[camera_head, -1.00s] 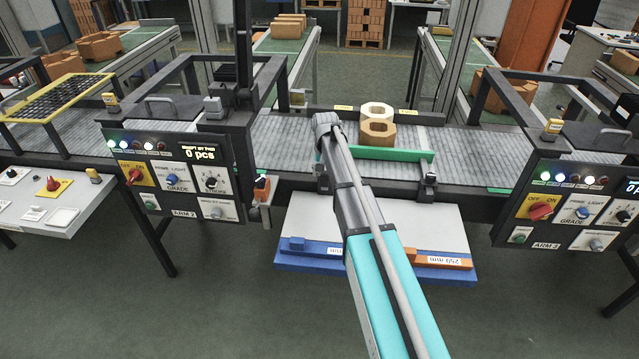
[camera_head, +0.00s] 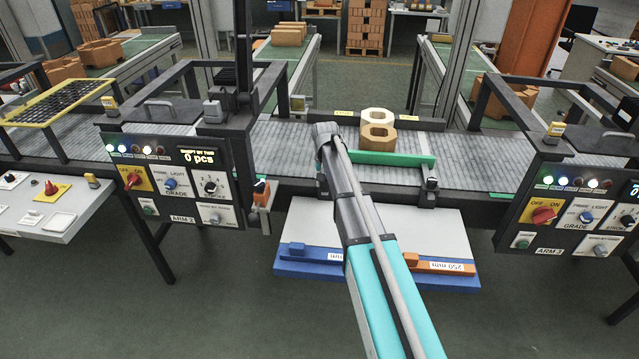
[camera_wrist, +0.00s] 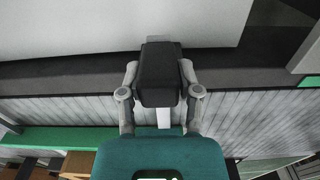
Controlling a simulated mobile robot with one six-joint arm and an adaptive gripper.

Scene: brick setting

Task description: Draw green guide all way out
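The green guide (camera_head: 395,160) is a flat bar along the front part of the conveyor, in front of the bricks. Its left end is hidden behind my arm in the head view. A dark clamp (camera_head: 431,184) sits at the conveyor's front edge near its right end. In the wrist view the guide (camera_wrist: 62,138) crosses the lower left. My gripper (camera_wrist: 159,70) is over the conveyor's front edge. Its two grey fingers flank a dark block; I cannot tell whether this block is finger pads or a gripped part. The head view hides the fingers behind my arm.
Two hollow bricks (camera_head: 378,136) stand on the conveyor (camera_head: 285,150) behind the guide. A white and blue board (camera_head: 425,225) with blue and orange bars lies below the front edge. Control panels ARM 2 (camera_head: 180,185) and ARM 3 (camera_head: 570,215) flank this section.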

